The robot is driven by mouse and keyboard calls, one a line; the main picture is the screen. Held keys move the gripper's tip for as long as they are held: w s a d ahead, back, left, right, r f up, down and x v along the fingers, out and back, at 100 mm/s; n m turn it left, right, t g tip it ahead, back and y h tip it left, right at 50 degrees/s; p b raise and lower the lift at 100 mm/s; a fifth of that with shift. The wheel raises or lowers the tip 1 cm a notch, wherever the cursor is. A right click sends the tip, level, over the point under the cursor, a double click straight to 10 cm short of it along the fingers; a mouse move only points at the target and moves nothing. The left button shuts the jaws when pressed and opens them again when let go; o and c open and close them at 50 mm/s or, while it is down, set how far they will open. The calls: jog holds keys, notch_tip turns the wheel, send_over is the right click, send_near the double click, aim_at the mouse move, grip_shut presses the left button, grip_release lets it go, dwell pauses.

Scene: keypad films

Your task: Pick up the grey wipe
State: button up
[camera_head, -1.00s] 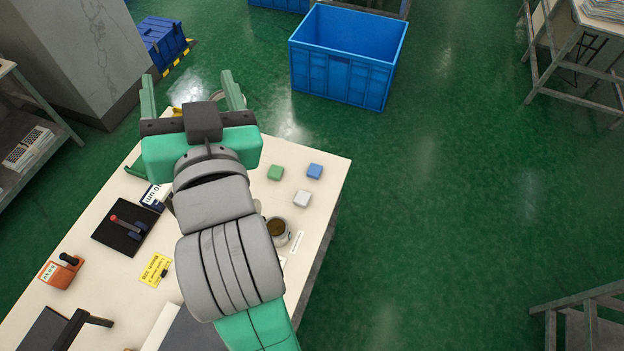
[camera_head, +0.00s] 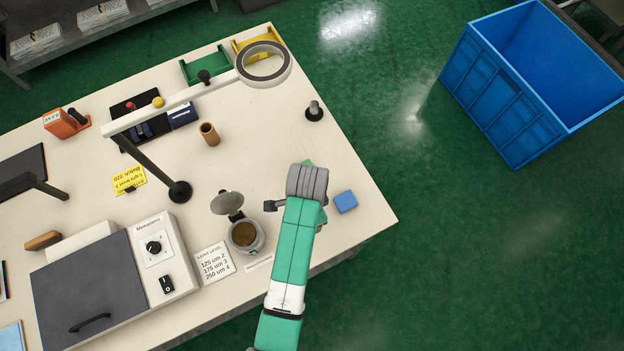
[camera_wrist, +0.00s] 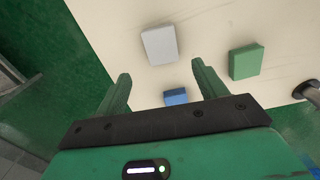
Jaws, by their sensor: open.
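The grey wipe (camera_wrist: 159,44), a pale flat square block, lies on the cream bench top in the wrist view. My gripper (camera_wrist: 160,70) is open and empty, its two fingers apart. The wipe shows beyond the gap between the fingertips, not touched by them. A green wipe (camera_wrist: 245,61) lies to its right, and a blue wipe (camera_wrist: 176,97) shows partly between the fingers. In the head view my arm hides the grey wipe and the gripper's fingers. The blue wipe (camera_head: 346,201) shows right of the arm, and a sliver of the green wipe (camera_head: 307,163) shows above it.
The bench (camera_head: 275,155) ends close to the blue wipe. A brown-filled pot (camera_head: 244,235) with an open lid stands left of my arm. A ring magnifier lamp (camera_head: 264,64) stands over the bench. A blue crate (camera_head: 510,105) is on the floor at right.

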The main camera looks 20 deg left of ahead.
jog(key=f, duration=0.2)
jog(key=f+b, duration=0.1)
jog(key=f, duration=0.1)
jog(key=a+f, duration=0.1)
jog(key=f, duration=0.1)
jog(key=shift+s+f, duration=0.25)
jog(key=shift+f, duration=0.1)
jog(key=c, duration=1.1)
